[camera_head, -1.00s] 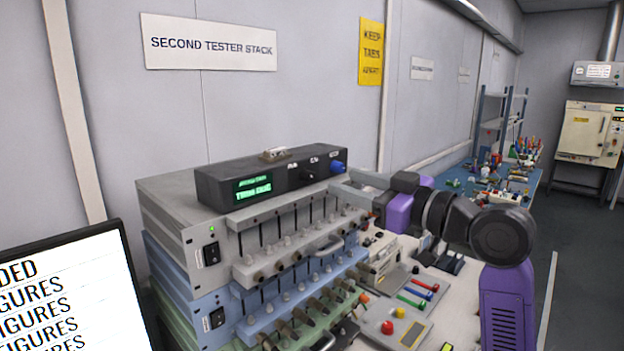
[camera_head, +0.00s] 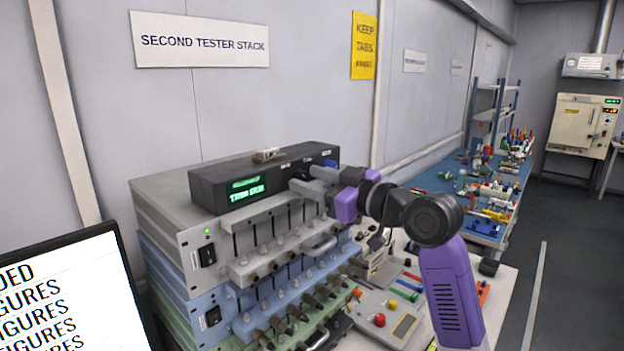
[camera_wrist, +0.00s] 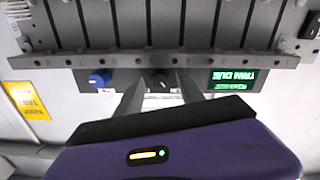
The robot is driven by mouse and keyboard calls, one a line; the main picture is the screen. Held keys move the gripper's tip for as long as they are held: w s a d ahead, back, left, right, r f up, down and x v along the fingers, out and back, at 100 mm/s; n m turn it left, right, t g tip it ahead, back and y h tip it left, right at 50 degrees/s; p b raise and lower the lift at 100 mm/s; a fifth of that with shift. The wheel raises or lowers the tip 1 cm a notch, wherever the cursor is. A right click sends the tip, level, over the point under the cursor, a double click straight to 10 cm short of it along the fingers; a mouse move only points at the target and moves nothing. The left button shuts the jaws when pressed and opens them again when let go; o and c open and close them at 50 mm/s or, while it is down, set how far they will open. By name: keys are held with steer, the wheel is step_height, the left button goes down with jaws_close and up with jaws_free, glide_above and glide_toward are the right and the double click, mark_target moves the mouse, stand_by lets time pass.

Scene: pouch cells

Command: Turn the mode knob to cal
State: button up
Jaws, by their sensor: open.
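The black control box (camera_head: 225,190) sits on top of the tester stack, with a lit green display (camera_head: 247,188). In the wrist view, which looks upside down, the display (camera_wrist: 238,80) is at the right. A dark round knob (camera_wrist: 163,80) on the box face shows between my fingertips, and a blue knob (camera_wrist: 100,78) is to its left. The blue knob (camera_head: 330,163) also shows in the head view. My gripper (camera_head: 305,181) is open at the box front, its fingers (camera_wrist: 160,88) on either side of the dark knob. Contact and the knob's setting cannot be made out.
Below the box are the grey tester's row of clamps and its handle (camera_head: 318,246), close under my fingers. A monitor (camera_head: 75,300) stands at the lower left. A bench panel with a red button (camera_head: 380,320) lies to the right of the stack.

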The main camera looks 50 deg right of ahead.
jaws_close()
steer(key=shift+m, duration=0.3)
steer(key=shift+r+m+p, duration=0.15)
steer(key=shift+m+p, duration=0.8)
steer(key=shift+m, duration=0.25)
steer(key=shift+m+p, duration=1.2)
steer(key=shift+m, duration=0.9)
jaws_free()
